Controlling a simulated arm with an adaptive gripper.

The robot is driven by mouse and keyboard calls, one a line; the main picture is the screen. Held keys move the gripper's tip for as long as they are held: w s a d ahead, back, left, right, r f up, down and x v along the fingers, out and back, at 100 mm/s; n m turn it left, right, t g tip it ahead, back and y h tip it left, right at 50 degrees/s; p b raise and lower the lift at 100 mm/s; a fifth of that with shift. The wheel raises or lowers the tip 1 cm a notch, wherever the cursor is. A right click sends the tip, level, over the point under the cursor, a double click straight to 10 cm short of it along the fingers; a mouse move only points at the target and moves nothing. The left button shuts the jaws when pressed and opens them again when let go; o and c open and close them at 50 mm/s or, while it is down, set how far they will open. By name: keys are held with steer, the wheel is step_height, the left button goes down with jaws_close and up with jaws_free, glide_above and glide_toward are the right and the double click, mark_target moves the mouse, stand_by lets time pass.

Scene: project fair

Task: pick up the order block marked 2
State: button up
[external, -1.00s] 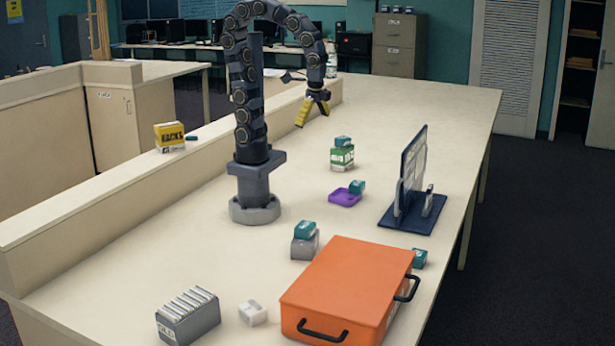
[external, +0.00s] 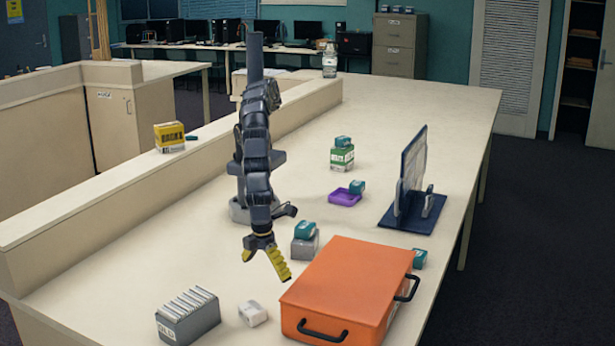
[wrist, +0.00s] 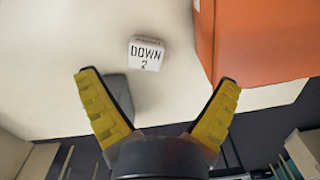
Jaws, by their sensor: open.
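A small white block (wrist: 147,54) in the wrist view reads "DOWN" and "2" on the face toward the camera. A small white block (external: 253,313) stands on the table in the external view, left of the orange case; its marking is too small to read there. My gripper (external: 266,266) is open and empty above the table, up and slightly right of that block in the picture. In the wrist view my gripper's yellow fingers (wrist: 158,82) are spread wide, and the block lies beyond their tips, between their lines, apart from both.
The orange case (external: 348,285) stands close right of the block. A grey holder of upright plates (external: 188,315) is left of it. A grey box (external: 304,247) bears a teal block (external: 305,230). A purple tray (external: 344,197) and a dark blue stand (external: 408,217) are farther back.

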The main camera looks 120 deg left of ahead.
mark_target(252, 307)
steer(key=shift+m, duration=0.6)
steer(key=s+d+f, duration=0.1)
steer(key=s+d, duration=0.1)
steer(key=s, duration=0.1)
steer(key=shift+d+f, duration=0.3)
steer(key=shift+f, duration=0.1)
step_height(252, 307, down, 3)
steer(key=shift+s+d+r, duration=0.1)
steer(key=shift+r, duration=0.1)
steer(key=f, duration=0.5)
steer(key=shift+w+f, duration=0.1)
steer(key=shift+w, duration=0.15)
steer(key=c, duration=1.2)
